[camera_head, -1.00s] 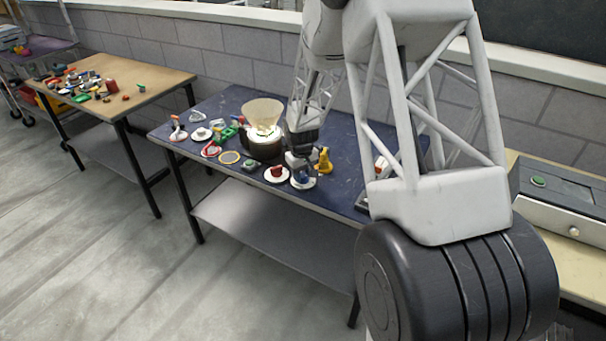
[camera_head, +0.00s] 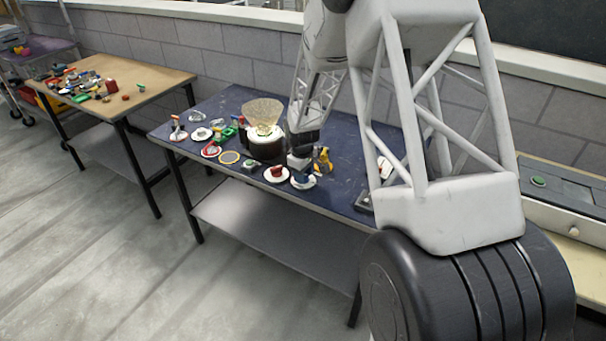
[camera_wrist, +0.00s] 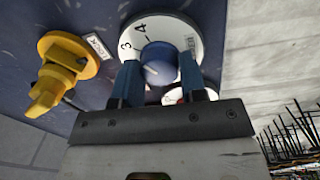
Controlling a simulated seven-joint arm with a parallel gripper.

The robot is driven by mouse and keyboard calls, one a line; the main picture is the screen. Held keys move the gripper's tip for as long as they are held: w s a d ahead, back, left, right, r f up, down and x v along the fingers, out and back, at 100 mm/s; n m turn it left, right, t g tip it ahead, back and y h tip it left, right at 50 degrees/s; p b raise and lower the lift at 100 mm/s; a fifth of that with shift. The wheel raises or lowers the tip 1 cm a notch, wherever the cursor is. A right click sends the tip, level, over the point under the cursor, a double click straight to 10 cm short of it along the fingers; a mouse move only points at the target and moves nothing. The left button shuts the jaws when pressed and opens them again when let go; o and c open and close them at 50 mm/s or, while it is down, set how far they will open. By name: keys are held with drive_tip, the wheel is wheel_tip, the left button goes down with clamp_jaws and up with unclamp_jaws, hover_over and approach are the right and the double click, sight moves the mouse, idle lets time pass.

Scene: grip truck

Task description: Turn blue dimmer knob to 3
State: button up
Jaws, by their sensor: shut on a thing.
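The blue dimmer knob (camera_wrist: 158,58) sits on a round white dial (camera_wrist: 184,30). The numbers 3 and 4 show at the dial's upper left in the wrist view. A small pale mark shows on the knob, but which number it points to I cannot tell. My gripper (camera_wrist: 160,70) is shut on the knob, with one blue finger on each side of it. In the head view the knob (camera_head: 303,178) is small and partly hidden, at the table's front edge.
A yellow switch (camera_wrist: 60,75) with a label stands beside the dial. A red knob (camera_head: 277,171) on a white disc is to its left. A lamp (camera_head: 264,112) stands behind, and several other controls spread left on the blue table (camera_head: 235,100).

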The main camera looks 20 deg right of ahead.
drive_tip(key=shift+n, duration=1.7)
drive_tip(key=o, duration=0.9)
drive_tip(key=shift+r, duration=0.1)
drive_tip(key=shift+s+a+r, duration=0.1)
drive_tip(key=shift+r, duration=1.85)
drive_tip(key=shift+s+a+r, duration=0.1)
drive_tip(key=shift+r, duration=1.8)
